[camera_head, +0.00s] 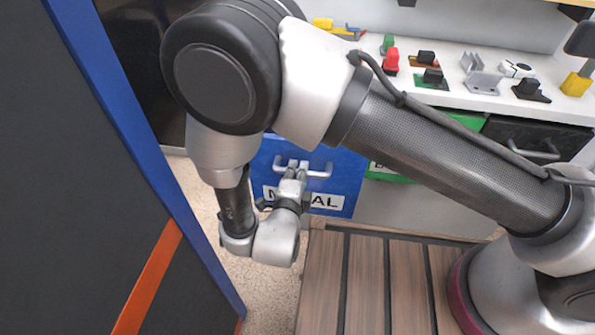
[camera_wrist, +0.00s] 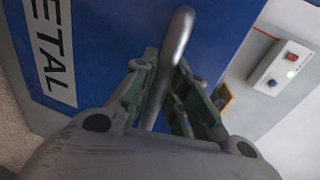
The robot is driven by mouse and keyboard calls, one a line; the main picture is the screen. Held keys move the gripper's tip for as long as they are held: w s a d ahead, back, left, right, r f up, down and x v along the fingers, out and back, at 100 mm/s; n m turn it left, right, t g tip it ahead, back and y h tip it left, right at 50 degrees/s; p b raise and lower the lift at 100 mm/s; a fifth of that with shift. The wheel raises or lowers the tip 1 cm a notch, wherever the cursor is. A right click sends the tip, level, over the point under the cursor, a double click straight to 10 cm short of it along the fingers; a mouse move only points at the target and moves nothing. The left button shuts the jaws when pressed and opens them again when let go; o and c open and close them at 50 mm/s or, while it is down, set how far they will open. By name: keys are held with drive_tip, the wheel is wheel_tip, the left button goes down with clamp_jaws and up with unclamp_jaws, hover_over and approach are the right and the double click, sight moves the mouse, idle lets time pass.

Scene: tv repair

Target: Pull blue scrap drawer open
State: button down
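The blue scrap drawer (camera_head: 342,172) is below the white worktop and carries a white label that reads "METAL" in the wrist view, partly hidden by my gripper in the head view. A grey metal bar handle (camera_head: 318,173) is on its front. In the wrist view, the blue front (camera_wrist: 110,30) fills the upper middle and the handle (camera_wrist: 180,35) runs down between my fingers. My gripper (camera_head: 293,174) is at the handle, with one finger on each side of the bar (camera_wrist: 168,85). A gap shows beside the right finger; whether the fingers touch the bar is unclear.
A green drawer (camera_head: 385,175) and a black drawer (camera_head: 530,140) are to the right. Small parts lie on the worktop (camera_head: 455,97). A dark panel with blue edging (camera_head: 130,110) stands close on the left. The wrist view shows a switch box (camera_wrist: 283,68) at right.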

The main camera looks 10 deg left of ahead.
drive_tip(key=v, duration=0.2)
drive_tip(key=f+v, duration=0.1)
drive_tip(key=v, duration=0.2)
drive_tip(key=c, duration=1.4)
unclamp_jaws()
drive_tip(key=shift+s, duration=0.1)
drive_tip(key=v, duration=1.1)
drive_tip(key=shift+s, duration=0.4)
